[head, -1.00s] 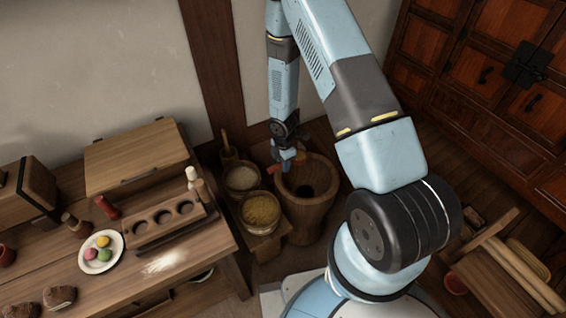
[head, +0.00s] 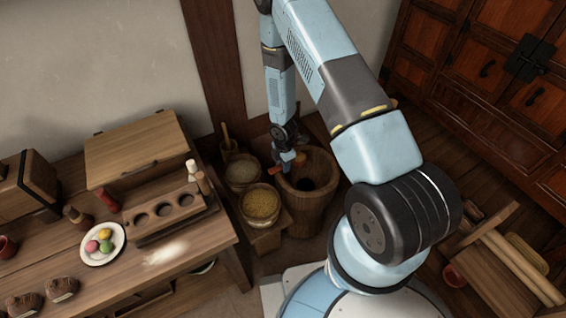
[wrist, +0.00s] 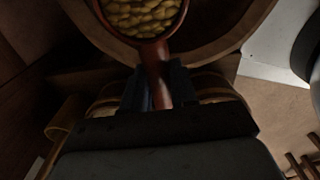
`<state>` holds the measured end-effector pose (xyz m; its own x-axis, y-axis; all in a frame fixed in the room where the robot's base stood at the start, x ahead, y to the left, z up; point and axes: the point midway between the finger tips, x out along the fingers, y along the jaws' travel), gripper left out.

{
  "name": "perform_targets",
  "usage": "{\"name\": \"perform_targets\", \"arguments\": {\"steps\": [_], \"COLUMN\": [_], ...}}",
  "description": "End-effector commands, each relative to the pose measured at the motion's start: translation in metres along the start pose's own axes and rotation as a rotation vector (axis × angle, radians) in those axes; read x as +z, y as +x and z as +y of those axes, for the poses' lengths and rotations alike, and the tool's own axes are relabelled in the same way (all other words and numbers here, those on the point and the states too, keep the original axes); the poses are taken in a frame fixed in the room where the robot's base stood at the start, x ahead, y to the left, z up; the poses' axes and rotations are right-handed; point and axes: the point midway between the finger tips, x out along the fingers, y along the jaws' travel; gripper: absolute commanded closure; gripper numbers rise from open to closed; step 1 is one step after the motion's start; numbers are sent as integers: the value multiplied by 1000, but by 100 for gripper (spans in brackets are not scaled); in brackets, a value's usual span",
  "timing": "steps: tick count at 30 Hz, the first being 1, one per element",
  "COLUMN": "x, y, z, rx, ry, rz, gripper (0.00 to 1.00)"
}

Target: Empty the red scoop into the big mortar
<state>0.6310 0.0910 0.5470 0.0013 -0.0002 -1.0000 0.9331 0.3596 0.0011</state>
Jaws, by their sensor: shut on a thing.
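My gripper (wrist: 155,90) is shut on the handle of the red scoop (wrist: 158,62) in the wrist view. The scoop's bowl is full of yellowish grains or beans (wrist: 140,14) and lies over the rim of the big mortar (wrist: 225,45). In the head view my gripper (head: 285,166) is small, at the left rim of the wooden mortar (head: 309,205). A bit of the red scoop (head: 275,171) shows beside it. The mortar's hollow is dark, and I cannot tell what is in it.
A worktable (head: 205,246) with a plate of coloured sweets (head: 121,243) is at the left. A wooden rack (head: 497,262) stands at the lower right.

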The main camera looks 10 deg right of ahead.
Motion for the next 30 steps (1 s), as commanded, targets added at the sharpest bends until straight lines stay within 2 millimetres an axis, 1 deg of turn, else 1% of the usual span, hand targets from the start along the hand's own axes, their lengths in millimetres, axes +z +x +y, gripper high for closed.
{"name": "perform_targets", "arguments": {"steps": [9,19,30], "x": [1,4,1], "y": [17,3,10], "z": [-1,-3,-1], "rx": [-2,121,62], "ry": [1,6,-3], "rz": [-1,123,62], "gripper": [100,100,100]}}
